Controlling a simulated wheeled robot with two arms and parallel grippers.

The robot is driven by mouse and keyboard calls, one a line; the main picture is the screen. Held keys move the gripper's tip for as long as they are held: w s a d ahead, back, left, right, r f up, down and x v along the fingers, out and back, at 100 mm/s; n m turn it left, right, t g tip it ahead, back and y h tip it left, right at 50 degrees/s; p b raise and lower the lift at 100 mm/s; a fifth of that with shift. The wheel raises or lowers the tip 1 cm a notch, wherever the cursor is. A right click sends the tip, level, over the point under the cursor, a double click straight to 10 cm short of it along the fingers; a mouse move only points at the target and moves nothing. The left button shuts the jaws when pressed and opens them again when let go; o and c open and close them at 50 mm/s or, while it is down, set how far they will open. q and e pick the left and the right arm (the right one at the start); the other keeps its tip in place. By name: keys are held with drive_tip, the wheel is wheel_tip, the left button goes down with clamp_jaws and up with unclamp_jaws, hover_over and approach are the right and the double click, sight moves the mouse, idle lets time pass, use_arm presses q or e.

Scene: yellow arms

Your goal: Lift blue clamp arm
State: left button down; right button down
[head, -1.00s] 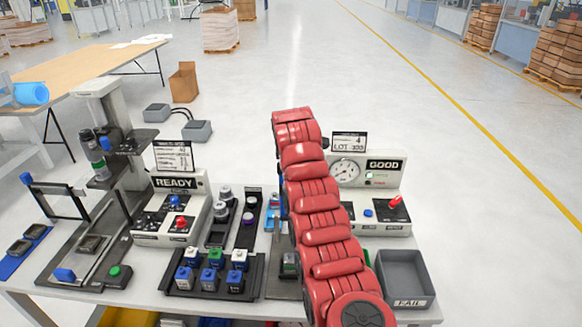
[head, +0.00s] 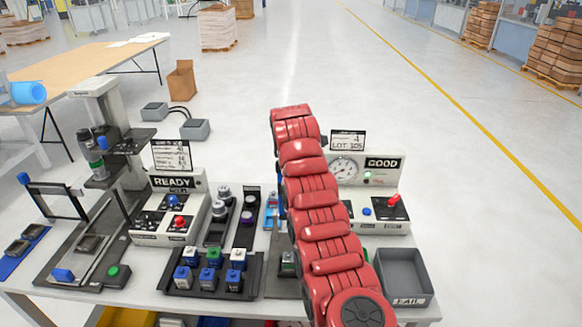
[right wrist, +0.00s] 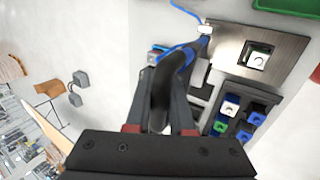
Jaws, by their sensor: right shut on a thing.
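My right arm is red and reaches forward over the bench in the head view, hiding its own gripper there. In the right wrist view my right gripper (right wrist: 173,68) is shut on a dark, curved piece with blue parts, apparently the blue clamp arm (right wrist: 187,60). A thin blue bar extends above it beside the metal fixture plate (right wrist: 231,47). A small block with a white top (right wrist: 258,60) sits on that plate. In the head view a strip of blue (head: 281,205) shows beside my arm, the rest hidden. My left gripper is not in view.
A rack of several coloured-top blocks (head: 190,291) stands left of the fixture. The READY box (head: 150,238) is farther left. The GOOD gauge box (head: 391,164) and grey FAIL bin (head: 404,298) are right of my arm.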

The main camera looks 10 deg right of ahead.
drive_tip(key=shift+s+f, duration=0.15)
drive_tip(key=shift+f, duration=0.2)
drive_tip(key=c, duration=1.2)
unclamp_jaws()
drive_tip(key=shift+c, duration=0.2)
drive_tip(key=o, duration=0.5)
drive_tip(key=shift+d, duration=0.1)
drive_tip(key=shift+c, duration=0.2)
drive_tip(key=shift+r, duration=0.1)
